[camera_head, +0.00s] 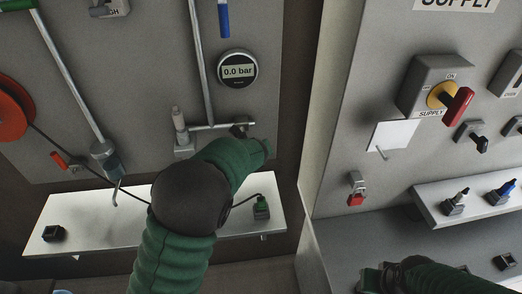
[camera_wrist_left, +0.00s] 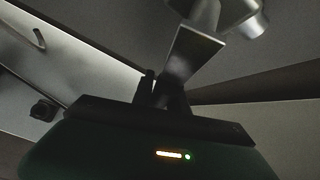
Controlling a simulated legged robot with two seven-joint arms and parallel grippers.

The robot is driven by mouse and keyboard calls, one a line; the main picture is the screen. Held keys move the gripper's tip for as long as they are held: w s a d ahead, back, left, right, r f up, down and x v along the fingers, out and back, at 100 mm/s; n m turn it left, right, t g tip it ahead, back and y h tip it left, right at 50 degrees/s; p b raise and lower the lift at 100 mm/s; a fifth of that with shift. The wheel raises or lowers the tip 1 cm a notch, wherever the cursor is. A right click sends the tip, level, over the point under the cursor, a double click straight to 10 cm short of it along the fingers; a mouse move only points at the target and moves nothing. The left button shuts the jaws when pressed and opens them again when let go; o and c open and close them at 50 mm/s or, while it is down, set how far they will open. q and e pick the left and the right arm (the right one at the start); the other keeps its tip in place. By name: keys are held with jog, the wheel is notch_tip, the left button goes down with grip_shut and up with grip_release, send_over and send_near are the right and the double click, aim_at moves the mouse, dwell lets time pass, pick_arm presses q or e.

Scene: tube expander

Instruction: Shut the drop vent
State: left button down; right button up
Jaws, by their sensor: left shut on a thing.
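The drop vent appears to be the small valve (camera_head: 240,129) at the right end of a short horizontal pipe, under the round gauge. My left gripper (camera_head: 250,140) reaches up to it, and my green hand hides most of the handle. In the left wrist view my left gripper (camera_wrist_left: 167,92) is shut on a flat grey lever (camera_wrist_left: 192,55), which runs up to a metal fitting (camera_wrist_left: 205,14). The lever's exact angle to the pipe is hard to tell. My right gripper (camera_head: 372,279) is low at the bottom edge, and its fingers are unclear.
The gauge (camera_head: 237,70) reads 0.0 bar. A white shelf (camera_head: 90,208) below carries a black block (camera_head: 53,233) and a green-topped connector (camera_head: 261,207). A red reel (camera_head: 12,108) is at left. The right panel has a red-handled supply switch (camera_head: 457,106).

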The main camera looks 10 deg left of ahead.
pick_arm(q)
jog(key=shift+s+a+r+m+g+y+p, duration=0.2)
jog(key=shift+a+m+y+p, duration=0.2)
jog(key=shift+a+y, duration=0.3)
jog(key=shift+s+a+r+m+g+y+p, duration=0.1)
jog(key=shift+s+a+m+g+y+p, duration=0.15)
jog(key=shift+a+y+p, duration=0.45)
jog(key=shift+w+a, duration=0.1)
jog(key=shift+a, duration=0.1)
jog(key=c, duration=1.5)
grip_release()
jog(key=shift+o, duration=1)
jog(key=shift+f, duration=0.25)
jog(key=shift+d, duration=0.1)
jog(key=b+v, duration=0.1)
jog(key=v, duration=1.5)
jog(key=shift+s+r+b, duration=0.3)
jog(key=shift+r, duration=0.05)
